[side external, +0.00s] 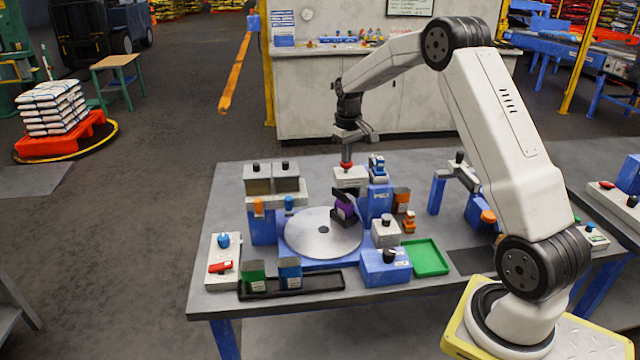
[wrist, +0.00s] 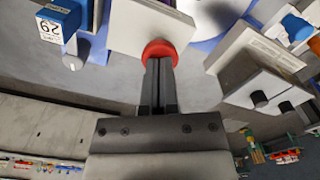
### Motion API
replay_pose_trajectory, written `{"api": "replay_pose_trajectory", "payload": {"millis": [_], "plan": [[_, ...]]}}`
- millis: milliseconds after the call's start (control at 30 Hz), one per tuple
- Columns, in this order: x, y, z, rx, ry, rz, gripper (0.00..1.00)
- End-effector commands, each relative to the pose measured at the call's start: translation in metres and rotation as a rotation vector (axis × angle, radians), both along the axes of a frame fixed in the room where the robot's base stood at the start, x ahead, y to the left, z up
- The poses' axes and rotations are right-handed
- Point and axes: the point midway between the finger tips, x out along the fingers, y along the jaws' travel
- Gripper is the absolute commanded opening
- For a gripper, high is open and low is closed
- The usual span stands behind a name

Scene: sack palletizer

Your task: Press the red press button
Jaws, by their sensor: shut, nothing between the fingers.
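The red press button (side external: 346,165) sits on top of a white box (side external: 352,178) at the back of the worktable. My gripper (side external: 346,158) points down right above it, and its fingertips appear to touch the button. In the wrist view, the closed fingers of my gripper (wrist: 159,65) meet the red button (wrist: 159,52), which shows as a red rim around the tips. The white box (wrist: 150,22) lies beyond it. Nothing shows between the fingers. I cannot tell whether the button is pushed down.
A round grey disc (side external: 322,234) with a purple-and-dark block (side external: 344,211) is in front. A green tray (side external: 426,257) lies at the front right.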

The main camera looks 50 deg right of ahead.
Motion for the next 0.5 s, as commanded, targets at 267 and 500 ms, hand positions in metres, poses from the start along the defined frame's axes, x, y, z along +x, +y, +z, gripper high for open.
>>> {"api": "replay_pose_trajectory", "payload": {"millis": [267,500], "plan": [[0.0,0.0,0.012,0.0,0.001,0.0,0.0],[0.0,0.0,0.019,0.0,-0.001,0.0,0.0]]}}
